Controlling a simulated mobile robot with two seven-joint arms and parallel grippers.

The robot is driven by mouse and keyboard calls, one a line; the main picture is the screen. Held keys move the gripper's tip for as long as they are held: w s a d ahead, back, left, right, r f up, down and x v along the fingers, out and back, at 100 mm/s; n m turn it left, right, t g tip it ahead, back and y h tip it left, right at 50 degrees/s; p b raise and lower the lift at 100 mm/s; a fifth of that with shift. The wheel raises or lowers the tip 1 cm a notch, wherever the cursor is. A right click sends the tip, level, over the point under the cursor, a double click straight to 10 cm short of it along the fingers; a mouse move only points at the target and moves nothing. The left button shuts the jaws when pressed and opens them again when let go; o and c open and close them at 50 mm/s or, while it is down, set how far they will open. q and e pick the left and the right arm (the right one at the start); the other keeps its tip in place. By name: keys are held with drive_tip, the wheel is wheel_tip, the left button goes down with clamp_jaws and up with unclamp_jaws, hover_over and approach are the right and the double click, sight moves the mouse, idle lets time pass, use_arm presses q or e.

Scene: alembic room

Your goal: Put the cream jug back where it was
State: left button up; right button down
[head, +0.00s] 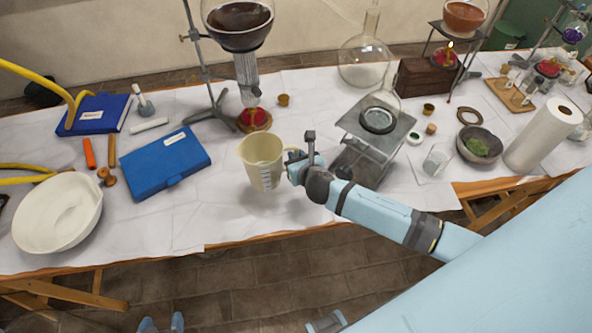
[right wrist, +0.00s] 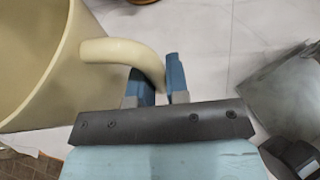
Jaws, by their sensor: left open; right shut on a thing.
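The cream jug (head: 260,162) is upright over the white-covered table, near its front edge and left of the metal lab jack. A soft shadow lies below it, and it appears slightly above the cloth. My right gripper (head: 297,166) is at its right side, shut on the handle. In the right wrist view the jug (right wrist: 25,70) fills the left edge, and its curved handle (right wrist: 120,52) passes between the fingers of my right gripper (right wrist: 161,80). My left gripper (head: 161,325) is open and empty at the bottom edge, below the table's front; only its fingertips show.
A lab jack (head: 376,140) with a round flask stands just right of the jug. A burner stand (head: 212,95) is behind it. Bare cloth (head: 200,215) lies between book and jug.

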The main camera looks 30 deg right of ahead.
drive_tip(key=shift+f+b, duration=0.45)
drive_tip(key=shift+f, duration=2.4)
drive_tip(key=shift+f, duration=0.15)
drive_tip(key=c, duration=1.1)
unclamp_jaws()
